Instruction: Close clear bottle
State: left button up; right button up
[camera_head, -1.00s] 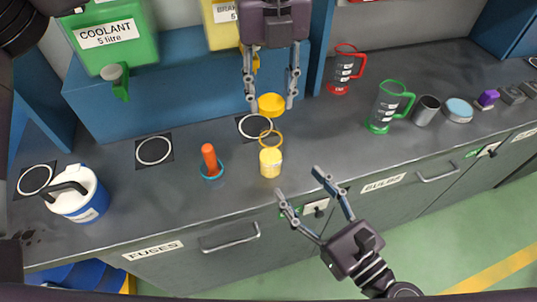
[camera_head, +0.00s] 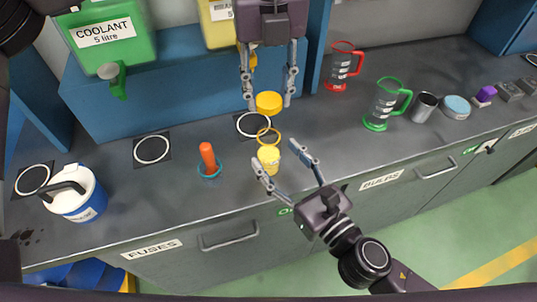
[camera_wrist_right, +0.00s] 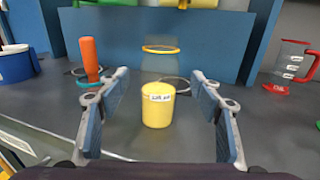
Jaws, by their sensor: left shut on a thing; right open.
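The clear bottle stands upright on the grey counter. It has a yellow rim ring (camera_head: 269,136), see-through upper walls and a yellow, labelled lower part (camera_head: 268,158). It also shows in the right wrist view (camera_wrist_right: 157,105). A yellow lid (camera_head: 269,102) is between the fingers of my left gripper (camera_head: 269,104), which is shut on it, above and behind the bottle's rim. My right gripper (camera_head: 276,154) is open in front of the bottle. In the wrist view its fingers (camera_wrist_right: 160,76) stand on either side of the bottle, with gaps; I see no contact.
An orange tool (camera_head: 208,158) in a blue ring stands left of the bottle. A blue-white container (camera_head: 82,203) is at far left. Red (camera_head: 342,66) and green (camera_head: 385,104) jugs and a metal cup (camera_head: 424,107) stand to the right. A blue shelf (camera_head: 170,95) is behind.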

aim_at(276, 155)
jog(key=shift+x, duration=2.1)
jog(key=shift+c, duration=0.2)
grip_shut()
